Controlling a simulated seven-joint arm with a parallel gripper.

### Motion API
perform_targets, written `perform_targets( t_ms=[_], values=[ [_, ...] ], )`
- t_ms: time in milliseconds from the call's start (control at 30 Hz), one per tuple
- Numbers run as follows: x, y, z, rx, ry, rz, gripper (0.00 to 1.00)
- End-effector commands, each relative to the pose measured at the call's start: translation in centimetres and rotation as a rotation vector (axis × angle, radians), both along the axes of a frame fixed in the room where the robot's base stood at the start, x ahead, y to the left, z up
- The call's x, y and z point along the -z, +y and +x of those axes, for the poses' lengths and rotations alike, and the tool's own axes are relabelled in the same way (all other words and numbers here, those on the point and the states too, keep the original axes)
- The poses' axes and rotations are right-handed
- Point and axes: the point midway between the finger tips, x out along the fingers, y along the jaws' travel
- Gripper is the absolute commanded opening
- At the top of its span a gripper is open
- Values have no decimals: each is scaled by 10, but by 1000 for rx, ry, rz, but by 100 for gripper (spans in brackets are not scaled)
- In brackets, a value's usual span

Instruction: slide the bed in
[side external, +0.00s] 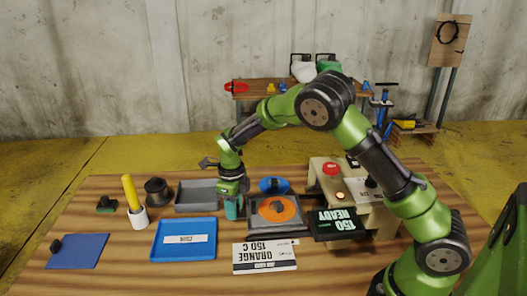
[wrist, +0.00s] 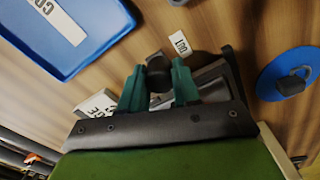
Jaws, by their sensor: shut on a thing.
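The bed (side external: 292,226) is a dark grey square tray on the table, left of the beige press (side external: 375,215). An orange disc (side external: 266,213) with a dark knob lies in it. My gripper (side external: 232,210) points down at the bed's left side. In the wrist view, its teal fingers (wrist: 159,88) are closed around a dark round handle (wrist: 158,66), which appears to belong to the bed. Part of the grey bed (wrist: 214,74) shows behind the fingers; the rest is hidden by my gripper. A small white label (wrist: 180,44) reading OUT lies beside it.
The press has a red button (side external: 330,169) and a display (side external: 335,224) reading 150 READY. A blue disc (side external: 270,185) lies behind the bed. A blue tray (side external: 175,252), a grey tray (side external: 197,196) and an ORANGE 150 C card (side external: 264,257) lie nearby.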

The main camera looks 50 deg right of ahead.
Motion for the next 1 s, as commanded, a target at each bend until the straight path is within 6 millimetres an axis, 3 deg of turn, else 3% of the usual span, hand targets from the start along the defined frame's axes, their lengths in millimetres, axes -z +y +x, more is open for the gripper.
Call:
perform_targets(
  t_ms=[233, 700, 1000],
  values=[
    [-1, -17, -18, 0, 0, 0, 0],
    [-1, -85, -85, 2, 0, 1, 0],
    [-1, -106, -106, -1, -1, 1, 0]
  ],
)
